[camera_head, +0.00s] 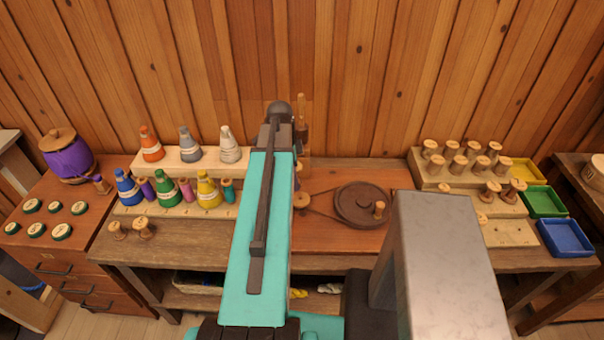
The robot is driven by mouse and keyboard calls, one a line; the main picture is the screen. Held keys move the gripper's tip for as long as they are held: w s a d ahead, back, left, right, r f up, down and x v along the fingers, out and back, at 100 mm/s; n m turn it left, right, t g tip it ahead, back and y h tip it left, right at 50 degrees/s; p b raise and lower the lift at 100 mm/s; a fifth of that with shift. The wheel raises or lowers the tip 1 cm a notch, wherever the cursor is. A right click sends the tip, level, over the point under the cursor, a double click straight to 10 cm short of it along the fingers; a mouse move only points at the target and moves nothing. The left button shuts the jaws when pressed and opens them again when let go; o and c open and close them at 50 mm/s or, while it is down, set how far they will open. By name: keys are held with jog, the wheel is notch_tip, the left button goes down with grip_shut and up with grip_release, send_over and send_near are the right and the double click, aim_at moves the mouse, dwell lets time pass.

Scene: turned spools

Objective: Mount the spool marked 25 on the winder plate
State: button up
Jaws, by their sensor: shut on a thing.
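My teal arm reaches forward over the middle of the bench. My gripper's fingers do not show; they are hidden behind the end of the arm, and so is anything between them. Part of the winder shows: a dark round wheel (350,207) with a small wooden knob, and a belt running left to a small wooden pulley (301,200). An upright wooden post (301,105) stands behind, just right of the arm's end. The winder plate cannot be told apart. Several wooden spools (460,163) stand on a stepped rack (432,182) at right. Their marks are too small to read, so spool 25 cannot be identified.
Coloured cones (151,145) and small bobbins stand on a stepped rack at left, with two wooden spools (143,227) in front. Yellow, green (543,202) and blue (565,238) trays are at far right. A plank wall closes the back.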

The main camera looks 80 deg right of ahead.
aim_at(301, 182)
jog(key=s+m, duration=0.1)
jog(key=s, duration=0.1)
jog(key=shift+s, duration=0.3)
jog(key=shift+f, duration=0.2)
jog(key=shift+f+b, duration=1.45)
jog(key=shift+f, duration=1.1)
